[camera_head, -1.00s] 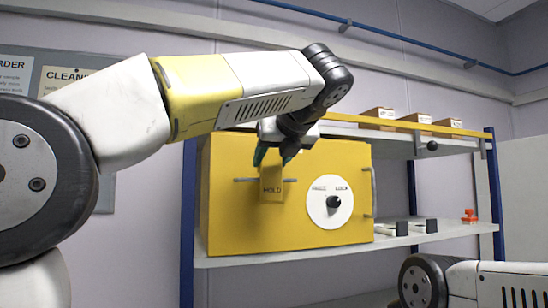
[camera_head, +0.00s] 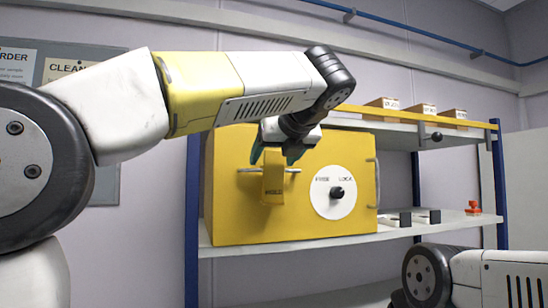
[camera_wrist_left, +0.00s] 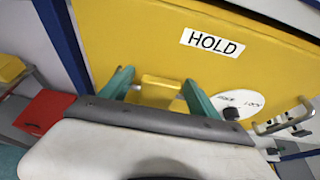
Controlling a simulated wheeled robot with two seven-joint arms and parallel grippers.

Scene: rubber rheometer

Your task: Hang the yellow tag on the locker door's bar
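The yellow tag (camera_head: 272,188) is at the bar (camera_head: 288,171) on the front of the yellow locker door (camera_head: 232,215). Its lower part with dark lettering hangs in front of the bar, and its top appears to lie over it; the exact contact is hidden. My left gripper (camera_head: 274,156) is just above the bar, fingers parted on either side of the tag's top. In the left wrist view the tag's yellow top (camera_wrist_left: 160,86) sits between the green fingers, with gaps on both sides. My right gripper is out of view.
A white dial with a black knob (camera_head: 336,193) and a side handle (camera_head: 376,182) are right of the bar. Small boxes (camera_head: 425,109) stand on the upper shelf. Dark blocks and a red item (camera_head: 473,207) are on the lower shelf. A HOLD label (camera_wrist_left: 212,44) is on the locker.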

